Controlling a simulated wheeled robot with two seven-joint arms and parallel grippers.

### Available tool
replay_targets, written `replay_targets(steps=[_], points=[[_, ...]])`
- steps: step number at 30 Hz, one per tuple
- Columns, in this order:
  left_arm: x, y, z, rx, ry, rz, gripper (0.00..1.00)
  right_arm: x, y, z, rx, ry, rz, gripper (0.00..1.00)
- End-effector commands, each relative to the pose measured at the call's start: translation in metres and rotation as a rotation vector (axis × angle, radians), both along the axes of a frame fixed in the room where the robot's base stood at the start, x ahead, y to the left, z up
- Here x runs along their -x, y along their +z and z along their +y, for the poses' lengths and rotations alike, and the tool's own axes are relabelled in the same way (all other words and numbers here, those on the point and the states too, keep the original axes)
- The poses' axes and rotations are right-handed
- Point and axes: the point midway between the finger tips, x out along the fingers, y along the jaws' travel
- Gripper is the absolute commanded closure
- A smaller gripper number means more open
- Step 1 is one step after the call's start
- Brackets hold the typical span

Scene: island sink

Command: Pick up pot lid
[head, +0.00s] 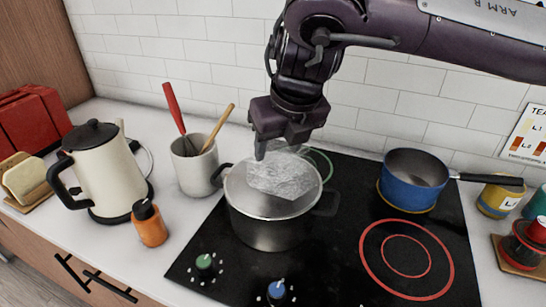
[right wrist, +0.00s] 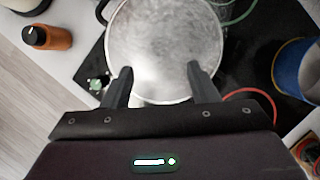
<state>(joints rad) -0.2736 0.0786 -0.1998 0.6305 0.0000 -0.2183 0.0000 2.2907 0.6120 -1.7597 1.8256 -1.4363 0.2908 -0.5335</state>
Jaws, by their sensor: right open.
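A steel pot (head: 268,235) with dark side handles stands on the black cooktop. A pale grey round top, which looks like the pot lid (head: 250,197), covers its mouth. A whitish, mottled, see-through patch lies over the far part of it. In the right wrist view the lid (right wrist: 165,35) is a round mottled disc between and beyond my fingers. I cannot make out a knob. My right gripper (head: 278,150) is open, pointing down just above the pot's far side. Its two fingers also show apart in the right wrist view (right wrist: 160,70). My left gripper is out of view.
A blue saucepan (head: 408,190) stands right of the pot. A utensil crock (head: 195,170), a cream kettle (head: 105,175) and an orange bottle (head: 150,225) stand to the left. The tiled wall (head: 140,50) is close behind. The red-ringed burner (head: 407,257) is bare.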

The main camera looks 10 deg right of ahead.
Motion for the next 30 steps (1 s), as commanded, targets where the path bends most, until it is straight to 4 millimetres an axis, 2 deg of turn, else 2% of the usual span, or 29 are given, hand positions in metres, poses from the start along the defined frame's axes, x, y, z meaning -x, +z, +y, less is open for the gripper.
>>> replay_targets(steps=[4, 9, 16, 21, 29, 30], points=[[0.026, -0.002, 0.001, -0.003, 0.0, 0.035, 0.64, -0.002, -0.005, 0.0, 0.001, 0.001, 0.001, 0.46], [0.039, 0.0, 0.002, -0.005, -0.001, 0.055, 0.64, -0.008, -0.022, 0.001, 0.002, -0.001, 0.003, 0.46], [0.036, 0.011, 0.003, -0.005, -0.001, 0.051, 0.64, -0.021, -0.049, 0.0, 0.003, -0.001, 0.003, 0.46], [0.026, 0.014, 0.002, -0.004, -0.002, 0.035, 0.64, -0.028, -0.069, 0.002, 0.001, 0.0, 0.002, 0.46], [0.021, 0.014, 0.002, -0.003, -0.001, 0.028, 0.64, -0.03, -0.073, 0.002, 0.001, -0.001, 0.0, 0.46], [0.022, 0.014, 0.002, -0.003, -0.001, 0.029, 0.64, -0.03, -0.072, 0.002, 0.001, -0.001, 0.0, 0.5]])
